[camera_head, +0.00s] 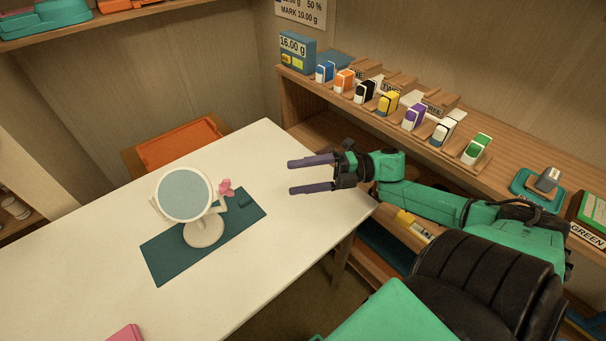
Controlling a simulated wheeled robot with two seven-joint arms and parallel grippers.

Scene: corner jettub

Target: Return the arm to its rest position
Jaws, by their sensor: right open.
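My right gripper (311,175) is open and empty. Its two purple fingers point left, over the right part of the white table (300,228). They are apart from the mirror stand. My right arm (425,203) is green and black. It reaches in from the lower right, in front of the wooden shelf. My left gripper is out of view.
A round white mirror (184,193) stands on a dark green mat (165,257). A wooden shelf (325,99) with several coloured blocks runs behind my right arm. An orange seat (180,143) is behind the table. A pink object (126,333) lies at the front edge.

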